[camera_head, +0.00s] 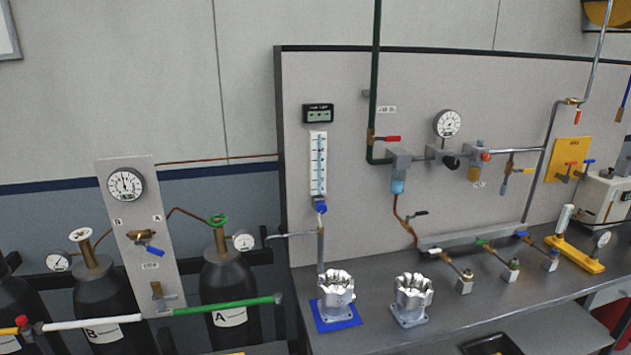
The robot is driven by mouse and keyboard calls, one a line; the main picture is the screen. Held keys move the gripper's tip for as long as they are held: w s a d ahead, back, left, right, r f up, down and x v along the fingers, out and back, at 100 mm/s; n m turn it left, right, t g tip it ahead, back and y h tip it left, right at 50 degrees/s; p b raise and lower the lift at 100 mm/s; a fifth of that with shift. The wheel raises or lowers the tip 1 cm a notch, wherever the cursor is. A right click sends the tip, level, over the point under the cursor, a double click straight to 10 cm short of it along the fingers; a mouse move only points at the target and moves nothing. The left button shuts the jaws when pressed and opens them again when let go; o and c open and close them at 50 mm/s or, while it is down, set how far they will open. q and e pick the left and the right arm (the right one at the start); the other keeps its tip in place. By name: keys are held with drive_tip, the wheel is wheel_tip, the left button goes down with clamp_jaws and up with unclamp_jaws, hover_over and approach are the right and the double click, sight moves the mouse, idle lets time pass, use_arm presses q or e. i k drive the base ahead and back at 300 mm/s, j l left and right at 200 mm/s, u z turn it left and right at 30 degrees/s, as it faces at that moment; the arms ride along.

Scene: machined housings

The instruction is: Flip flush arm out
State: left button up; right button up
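A thin grey pipe arm (293,234), which looks like the flush arm, sticks out to the left from a vertical pipe (320,250). That pipe runs down from the blue knob (321,208) under a flowmeter (318,165) on the grey panel. The arm's free end is near the panel's left edge. A silver machined housing (337,292) stands upright on a blue mat (340,325) below. A second silver housing (411,297) stands upright on the bench to its right. Neither of my grippers is in view.
Gas cylinders (228,285) stand at left behind a white and green bar (220,306). Several small valves (465,283) stand on the bench (450,315) at right, with a yellow fixture (574,254) beyond. A black tray (490,345) is at the front edge.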

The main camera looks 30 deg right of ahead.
sight(281, 227)
drive_tip(key=i+l+z, duration=0.25)
drive_tip(key=l, duration=0.25)
drive_tip(key=i+l+z, duration=0.25)
drive_tip(key=l, duration=0.25)
drive_tip(key=i+l+z, duration=0.25)
drive_tip(key=l, duration=0.2)
drive_tip(key=i+l+z, duration=0.25)
drive_tip(key=k+l, duration=0.1)
drive_tip(key=l, duration=0.05)
